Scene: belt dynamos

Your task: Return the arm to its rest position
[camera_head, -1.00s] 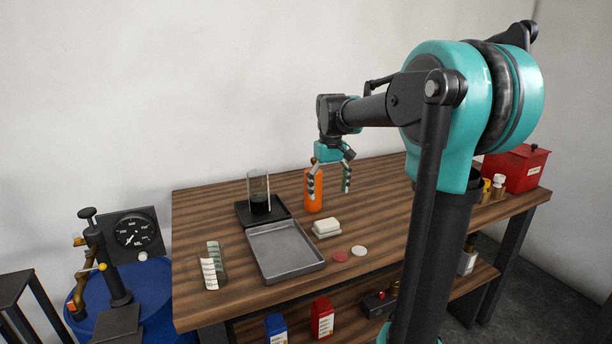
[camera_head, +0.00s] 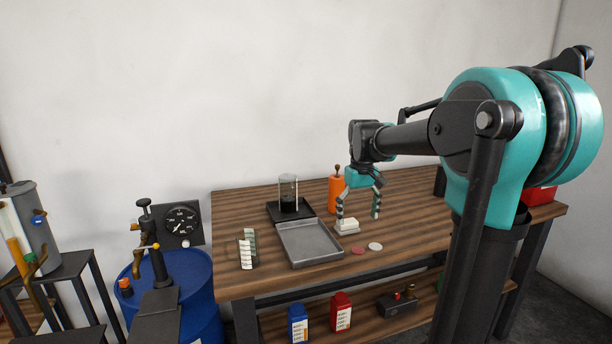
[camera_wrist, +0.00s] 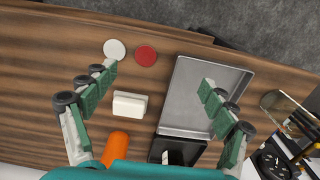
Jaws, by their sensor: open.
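My gripper (camera_head: 358,207) is open and empty above the wooden workbench (camera_head: 400,222). In the head view it hangs just above and in front of the orange bottle (camera_head: 335,193), over the white block (camera_head: 347,226). In the wrist view its two fingers are spread wide at left and right, with the white block (camera_wrist: 129,104) visible between them. The orange bottle (camera_wrist: 117,146) shows partly at the bottom of the wrist view. My arm reaches in from the right, over the bench.
A metal tray (camera_head: 309,244), a black scale with a glass beaker (camera_head: 289,192), and red and white discs (camera_head: 375,246) are on the bench. A red box (camera_head: 541,195) stands at its right end. A blue barrel with a gauge (camera_head: 181,221) stands left. Space above is clear.

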